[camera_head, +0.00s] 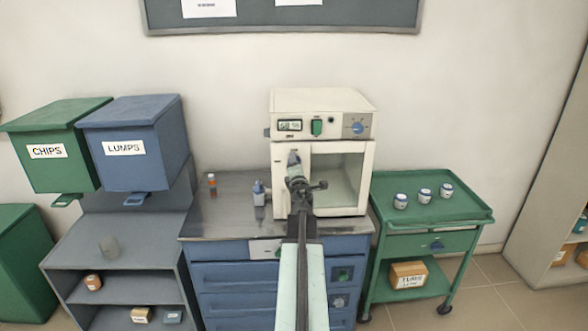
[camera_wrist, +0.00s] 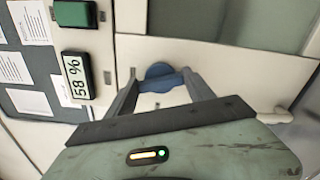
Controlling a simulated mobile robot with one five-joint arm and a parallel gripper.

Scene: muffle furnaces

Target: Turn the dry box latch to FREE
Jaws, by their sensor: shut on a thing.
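The dry box (camera_head: 323,99) is a cream cabinet with a glass-fronted door, standing on the metal-topped bench. Its blue latch (camera_wrist: 160,74) shows in the wrist view on the cream front, between my fingertips. My gripper (camera_wrist: 161,86) is shut on the latch, with one finger on each side. In the head view my gripper (camera_head: 295,164) is at the left side of the door, and my arm hides part of the box front. I cannot read any FREE marking or tell the latch's exact turn.
A small bottle (camera_head: 259,190) stands on the bench to the left. A green trolley (camera_head: 425,222) with several jars is on the right. CHIPS and LUMPS bins (camera_head: 135,130) are on the left.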

